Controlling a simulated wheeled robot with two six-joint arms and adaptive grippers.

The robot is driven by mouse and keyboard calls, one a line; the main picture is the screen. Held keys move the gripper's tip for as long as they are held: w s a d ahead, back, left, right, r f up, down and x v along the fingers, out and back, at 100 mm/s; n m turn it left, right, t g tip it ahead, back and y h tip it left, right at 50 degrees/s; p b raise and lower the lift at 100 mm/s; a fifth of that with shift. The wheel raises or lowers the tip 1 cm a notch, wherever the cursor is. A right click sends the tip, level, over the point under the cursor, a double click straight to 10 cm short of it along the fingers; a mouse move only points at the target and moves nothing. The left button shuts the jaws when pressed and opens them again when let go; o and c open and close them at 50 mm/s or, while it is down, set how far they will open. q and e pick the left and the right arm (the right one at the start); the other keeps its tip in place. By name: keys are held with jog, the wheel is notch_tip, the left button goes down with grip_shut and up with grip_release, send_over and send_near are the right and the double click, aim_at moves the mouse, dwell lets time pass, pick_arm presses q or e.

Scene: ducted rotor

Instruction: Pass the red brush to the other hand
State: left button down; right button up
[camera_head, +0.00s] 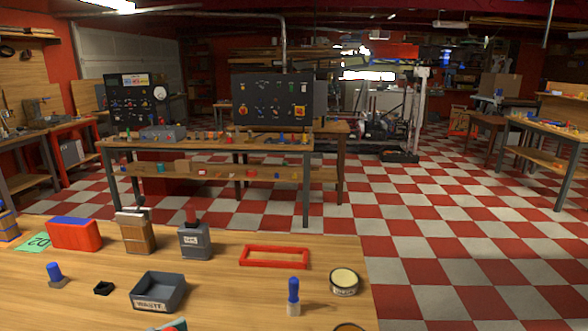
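A dark red upright handle (191,214), which looks like the red brush, stands in a small grey labelled box (195,243) on the wooden table. Its lower end is hidden inside the box. A blue-handled brush (293,292) with a pale lower end stands upright near the table's right side. Neither of my grippers shows in the head view.
The near table (240,290) holds a red frame (274,257), a round tin (344,282), a dark open tray (158,292), a wooden block (135,235), a red box (74,233) and a blue-knobbed piece (56,274). Checkered floor lies open to the right.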

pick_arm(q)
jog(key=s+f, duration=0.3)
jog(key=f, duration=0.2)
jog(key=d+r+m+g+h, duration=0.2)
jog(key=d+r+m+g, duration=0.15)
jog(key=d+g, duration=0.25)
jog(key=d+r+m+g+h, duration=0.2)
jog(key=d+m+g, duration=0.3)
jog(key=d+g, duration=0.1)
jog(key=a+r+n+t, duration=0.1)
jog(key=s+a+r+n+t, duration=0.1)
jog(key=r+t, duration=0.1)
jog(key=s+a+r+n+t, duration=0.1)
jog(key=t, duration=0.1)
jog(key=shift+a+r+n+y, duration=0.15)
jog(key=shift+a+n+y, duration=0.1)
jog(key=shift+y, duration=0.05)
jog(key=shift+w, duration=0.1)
